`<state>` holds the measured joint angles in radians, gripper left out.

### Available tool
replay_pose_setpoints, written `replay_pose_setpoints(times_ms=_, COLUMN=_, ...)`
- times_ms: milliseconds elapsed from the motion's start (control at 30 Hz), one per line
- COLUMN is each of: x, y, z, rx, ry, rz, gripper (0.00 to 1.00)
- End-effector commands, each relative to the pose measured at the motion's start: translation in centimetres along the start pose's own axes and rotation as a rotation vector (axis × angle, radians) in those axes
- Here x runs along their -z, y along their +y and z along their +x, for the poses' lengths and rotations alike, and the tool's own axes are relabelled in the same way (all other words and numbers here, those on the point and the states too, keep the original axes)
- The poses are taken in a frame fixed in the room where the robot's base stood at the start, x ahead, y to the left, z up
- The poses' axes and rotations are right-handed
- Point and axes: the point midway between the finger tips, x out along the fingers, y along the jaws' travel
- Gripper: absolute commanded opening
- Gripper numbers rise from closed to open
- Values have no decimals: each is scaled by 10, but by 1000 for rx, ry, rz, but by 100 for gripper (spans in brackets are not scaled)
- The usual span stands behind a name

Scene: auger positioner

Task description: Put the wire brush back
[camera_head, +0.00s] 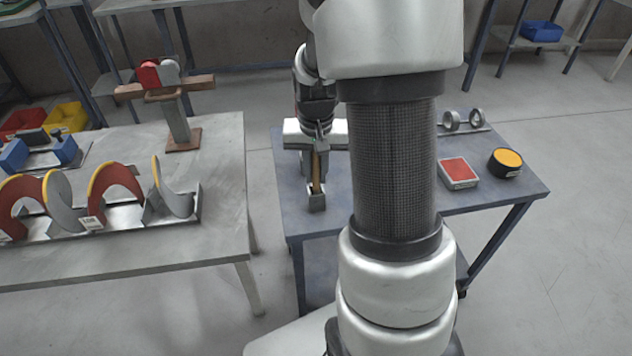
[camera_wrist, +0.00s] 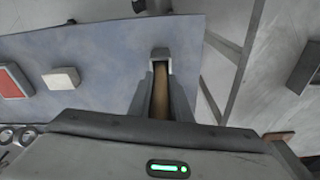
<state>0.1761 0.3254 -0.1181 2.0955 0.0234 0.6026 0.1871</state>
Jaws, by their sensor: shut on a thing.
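The wire brush (camera_head: 316,172) shows as a narrow brown strip between the fingers of my gripper (camera_head: 314,176), over the left part of the blue-grey table. My gripper is shut on it. In the wrist view, the brown wire brush (camera_wrist: 160,92) runs between the two grey fingers of my gripper (camera_wrist: 161,95). A small grey holder (camera_head: 317,203) is at the brush's lower end near the table's left edge. It also shows in the wrist view (camera_wrist: 161,54). The bristles are hidden, and I cannot tell how deep the brush sits in the holder.
The blue-grey table (camera_head: 290,215) also bears a red-topped box (camera_head: 458,173), a yellow-topped black tin (camera_head: 506,162) and a stand with metal rings (camera_head: 463,121). A grey table (camera_head: 120,262) at left holds auger flights (camera_head: 120,190) and a post (camera_head: 178,120). My arm hides the middle.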

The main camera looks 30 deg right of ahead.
Motion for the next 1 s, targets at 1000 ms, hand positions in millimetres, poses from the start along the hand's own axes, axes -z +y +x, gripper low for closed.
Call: replay_pose_setpoints(times_ms=1000, x=1, y=-1, z=-14, rx=2, ry=4, rz=0, gripper=36)
